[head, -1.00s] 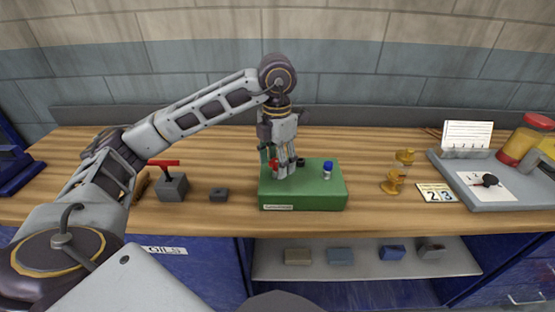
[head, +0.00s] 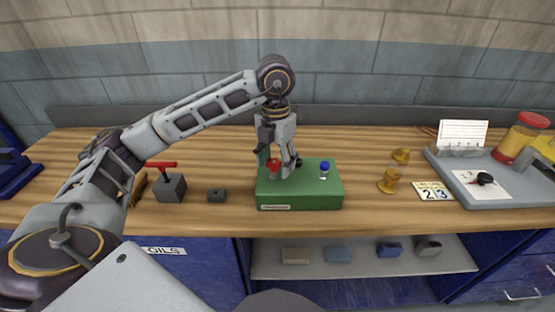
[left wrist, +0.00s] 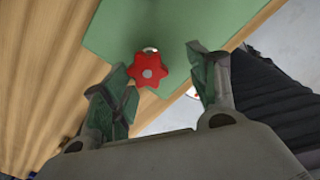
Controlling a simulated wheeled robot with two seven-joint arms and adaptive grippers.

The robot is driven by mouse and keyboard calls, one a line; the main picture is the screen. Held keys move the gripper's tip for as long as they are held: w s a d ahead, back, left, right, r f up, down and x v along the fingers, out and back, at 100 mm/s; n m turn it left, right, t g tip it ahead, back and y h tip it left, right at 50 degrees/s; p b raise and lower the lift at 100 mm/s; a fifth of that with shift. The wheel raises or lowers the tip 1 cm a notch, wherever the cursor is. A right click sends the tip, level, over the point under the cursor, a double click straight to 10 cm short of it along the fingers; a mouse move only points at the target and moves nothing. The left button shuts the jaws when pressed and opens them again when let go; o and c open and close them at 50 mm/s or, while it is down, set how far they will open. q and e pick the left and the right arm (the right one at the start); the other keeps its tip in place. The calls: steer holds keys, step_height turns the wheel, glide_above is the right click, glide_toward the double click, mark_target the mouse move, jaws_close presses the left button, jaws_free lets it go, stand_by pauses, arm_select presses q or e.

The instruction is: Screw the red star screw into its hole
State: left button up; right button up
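The red star screw (head: 273,167) stands on the left part of the green block (head: 316,194). My left gripper (head: 278,172) points down over the block with its fingers spread around the screw. In the left wrist view, the star head (left wrist: 147,70) lies between the two open fingertips (left wrist: 158,64), nearer the left one, and does not look gripped. A small pale spot shows beside the head. The hole under the screw is hidden, and I cannot tell how deep the screw sits. My right gripper is not in view.
A blue-headed screw (head: 324,168) stands on the block's right part. A grey block with a red handle (head: 171,187) and a small dark block (head: 216,195) are to the left. Yellow knobbed parts (head: 389,180), a number card (head: 433,191) and a grey tray (head: 474,200) are to the right.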

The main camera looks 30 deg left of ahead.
arm_select(q)
steer(key=shift+w+d+n+p, duration=0.1)
steer(key=shift+n+p, duration=0.1)
steer(key=shift+n, duration=0.5)
steer(key=shift+w+d+n+p, duration=0.1)
steer(key=shift+n+p, duration=0.1)
steer(key=shift+n, duration=0.5)
steer(key=shift+w+d+n+p, duration=0.15)
steer(key=shift+n+p, duration=0.3)
steer(key=shift+n, duration=1.35)
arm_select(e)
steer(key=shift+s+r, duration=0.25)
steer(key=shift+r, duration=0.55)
arm_select(q)
steer(key=shift+a, duration=0.35)
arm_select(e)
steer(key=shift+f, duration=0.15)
arm_select(q)
steer(key=shift+a, duration=0.5)
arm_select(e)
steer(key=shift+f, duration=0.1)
arm_select(q)
steer(key=shift+w, duration=0.1)
steer(key=c, duration=1.1)
steer(key=shift+b, duration=0.3)
